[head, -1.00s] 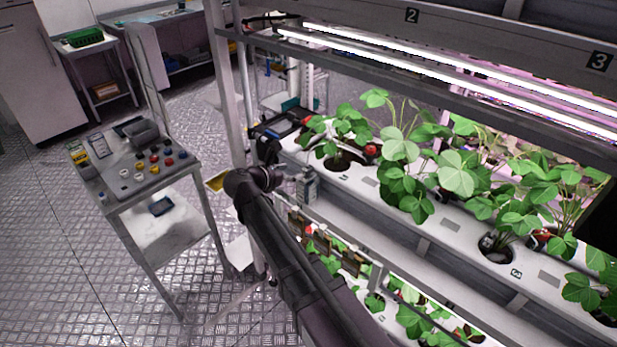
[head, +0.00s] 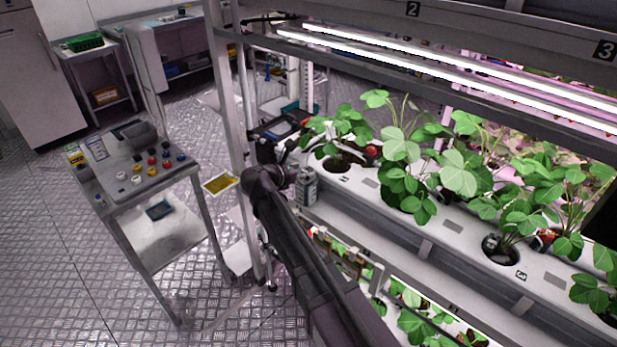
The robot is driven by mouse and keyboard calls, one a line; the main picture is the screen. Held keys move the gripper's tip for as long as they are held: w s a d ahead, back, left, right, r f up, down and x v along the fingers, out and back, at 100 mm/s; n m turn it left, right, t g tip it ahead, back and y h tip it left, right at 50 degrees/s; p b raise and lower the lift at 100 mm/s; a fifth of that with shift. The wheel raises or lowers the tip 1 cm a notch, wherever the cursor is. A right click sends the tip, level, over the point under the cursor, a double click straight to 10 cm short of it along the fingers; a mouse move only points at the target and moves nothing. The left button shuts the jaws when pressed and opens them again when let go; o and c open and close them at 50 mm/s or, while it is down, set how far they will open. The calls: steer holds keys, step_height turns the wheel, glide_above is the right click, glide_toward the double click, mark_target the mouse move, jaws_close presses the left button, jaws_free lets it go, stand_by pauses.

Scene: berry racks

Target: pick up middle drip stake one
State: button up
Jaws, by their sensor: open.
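On the rack's middle tier, a white planting channel (head: 430,225) holds several leafy plants in round holes. The leftmost plant (head: 345,126) stands at a dark planting hole (head: 343,163), with a red fruit or part (head: 371,152) beside it. A drip stake cannot be told apart there among leaves and stems. My arm (head: 310,265) reaches up from the bottom centre to the left end of the channel. My gripper (head: 283,152) appears small and dark there, left of the leftmost plant. It is open; its fingertips are hard to make out, and I see nothing held.
A metal rack post (head: 230,90) stands left of the gripper. Bright lamp bars (head: 450,75) run above the plants. A grey canister-like object (head: 306,187) is close to my arm.

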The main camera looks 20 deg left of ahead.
mark_target(307, 170)
steer(key=b+x, duration=0.1)
steer(key=x, duration=0.3)
steer(key=shift+f, duration=0.15)
stand_by(0.4)
steer(key=c, duration=0.9)
steer(key=shift+c, duration=0.4)
step_height(307, 170, up, 10)
steer(key=p, duration=0.9)
steer(key=shift+p, duration=0.4)
steer(key=shift+a, duration=0.1)
stand_by(0.4)
